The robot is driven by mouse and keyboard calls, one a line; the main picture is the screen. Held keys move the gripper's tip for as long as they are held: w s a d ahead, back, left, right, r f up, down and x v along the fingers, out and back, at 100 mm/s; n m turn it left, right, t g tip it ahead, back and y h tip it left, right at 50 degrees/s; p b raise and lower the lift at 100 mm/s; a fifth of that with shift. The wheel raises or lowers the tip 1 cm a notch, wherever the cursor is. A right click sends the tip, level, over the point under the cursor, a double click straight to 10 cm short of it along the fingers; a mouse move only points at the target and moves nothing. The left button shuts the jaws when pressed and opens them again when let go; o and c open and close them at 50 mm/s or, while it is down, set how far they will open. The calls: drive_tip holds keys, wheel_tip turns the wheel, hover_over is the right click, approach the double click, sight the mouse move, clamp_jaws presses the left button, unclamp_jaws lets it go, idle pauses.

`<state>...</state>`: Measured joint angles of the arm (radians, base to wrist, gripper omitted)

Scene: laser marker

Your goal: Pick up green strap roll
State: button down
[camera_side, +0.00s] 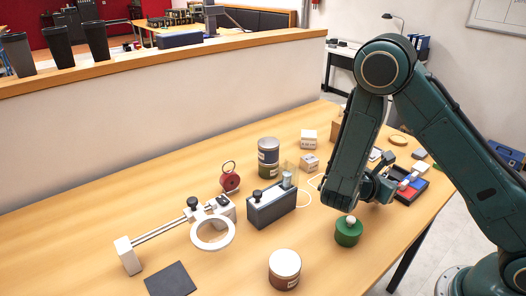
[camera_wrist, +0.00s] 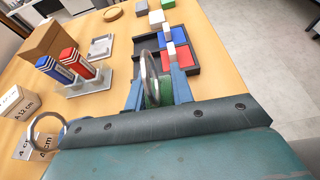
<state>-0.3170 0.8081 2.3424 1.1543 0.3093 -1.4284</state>
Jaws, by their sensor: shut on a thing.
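The green strap roll (camera_wrist: 165,91) is between the blue fingers of my gripper (camera_wrist: 158,92) in the wrist view. Its green body shows behind a grey metal ring that stands upright in front of it. My gripper is shut on the roll, beside the dark tray. In the side view my gripper (camera_side: 376,188) is low over the right part of the table, and my own arm hides much of it. I cannot make out the held roll there, nor tell whether it touches the table.
A dark tray (camera_wrist: 204,69) with coloured blocks lies close by. A green pot with a pale knob (camera_side: 348,232) stands below my wrist. The front middle of the table has free room.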

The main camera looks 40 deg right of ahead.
wheel_tip(320, 180, up, 18)
drive_tip(key=shift+f, duration=0.25)
idle(0.4)
idle(0.5)
